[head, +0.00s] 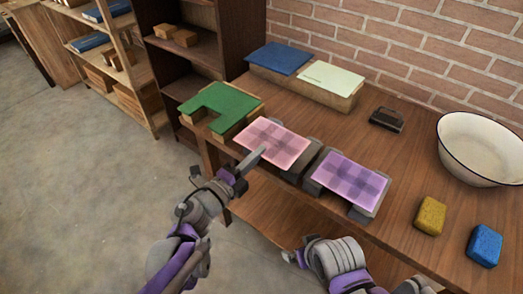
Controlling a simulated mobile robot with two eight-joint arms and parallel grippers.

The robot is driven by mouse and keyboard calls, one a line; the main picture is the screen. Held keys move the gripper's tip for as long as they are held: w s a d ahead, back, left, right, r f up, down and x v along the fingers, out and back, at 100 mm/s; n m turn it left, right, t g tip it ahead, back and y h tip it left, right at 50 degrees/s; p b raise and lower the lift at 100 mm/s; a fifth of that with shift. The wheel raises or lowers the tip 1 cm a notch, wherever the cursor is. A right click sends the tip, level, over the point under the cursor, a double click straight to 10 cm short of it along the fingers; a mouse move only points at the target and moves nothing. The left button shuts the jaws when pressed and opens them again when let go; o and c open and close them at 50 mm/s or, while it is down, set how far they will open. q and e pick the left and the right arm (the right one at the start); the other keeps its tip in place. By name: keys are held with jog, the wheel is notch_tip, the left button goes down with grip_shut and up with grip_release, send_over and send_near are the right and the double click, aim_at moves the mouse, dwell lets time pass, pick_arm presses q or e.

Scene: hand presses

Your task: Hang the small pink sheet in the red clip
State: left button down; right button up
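A small pink checked sheet (280,138) lies flat on a dark grey block near the table's front left edge. My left gripper (258,155) reaches in from the lower left, and its tip overlaps the sheet's front left part in the picture. I cannot tell whether the fingers grip the sheet or are just in front of it. My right gripper (290,257) is low in the picture, in front of the table edge and apart from the sheets; its fingers hardly show. I see no red clip in this view.
A purple checked sheet (350,178) lies on a block to the right. A black hand press (386,120), white basin (482,148), yellow sponge (430,215) and blue sponge (485,245) are on the right.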

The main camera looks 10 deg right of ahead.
pick_arm(q)
jog(key=p+v, duration=0.2)
jog(key=v, duration=1.4)
jog(key=shift+s+a+r, duration=0.2)
jog(key=shift+r, duration=0.05)
dwell(0.4)
